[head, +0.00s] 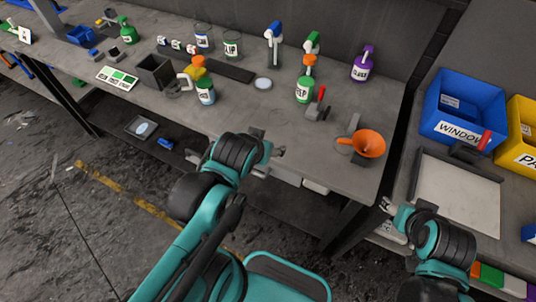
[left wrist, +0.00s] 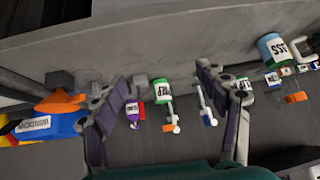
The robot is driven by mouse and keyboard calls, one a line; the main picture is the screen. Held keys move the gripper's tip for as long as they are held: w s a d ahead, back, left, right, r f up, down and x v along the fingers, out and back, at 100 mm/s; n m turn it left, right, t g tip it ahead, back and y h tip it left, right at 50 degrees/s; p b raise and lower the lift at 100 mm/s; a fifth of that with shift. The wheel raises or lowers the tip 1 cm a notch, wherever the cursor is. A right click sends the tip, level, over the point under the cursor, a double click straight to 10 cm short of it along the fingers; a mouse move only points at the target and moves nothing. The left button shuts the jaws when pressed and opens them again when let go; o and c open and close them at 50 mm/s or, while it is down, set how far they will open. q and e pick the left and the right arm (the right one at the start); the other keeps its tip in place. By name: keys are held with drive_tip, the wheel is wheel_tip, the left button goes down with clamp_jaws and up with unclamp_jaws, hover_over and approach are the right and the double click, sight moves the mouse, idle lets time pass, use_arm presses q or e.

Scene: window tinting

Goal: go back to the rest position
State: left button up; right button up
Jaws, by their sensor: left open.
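My left gripper (head: 277,152) is in front of the workbench's front edge in the head view, clear of the bottles. In the left wrist view its two fingers (left wrist: 163,78) are spread apart, with nothing held between them. My right gripper (head: 387,205) is at the lower right, beside a framed pale panel on the right-hand table. It is small here, and I cannot make out its finger gap. I see nothing in it.
The workbench (head: 240,115) holds spray bottles, including a green one (head: 304,90) and a purple one (head: 362,63), and an orange funnel (head: 369,144) near its front right. Blue (head: 457,127) and yellow (head: 524,150) bins stand right. Floor (head: 60,240) at left is open.

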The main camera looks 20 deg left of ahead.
use_arm(q)
drive_tip(key=shift+s+d+f+m+g+h, duration=0.2)
drive_tip(key=shift+s+d+f+g+h, duration=0.1)
drive_tip(key=shift+s+d, duration=0.35)
drive_tip(key=shift+s+d+f+m+g+h, duration=0.2)
drive_tip(key=shift+s+d+f+h, duration=0.1)
drive_tip(key=shift+s+d, duration=0.25)
idle(0.4)
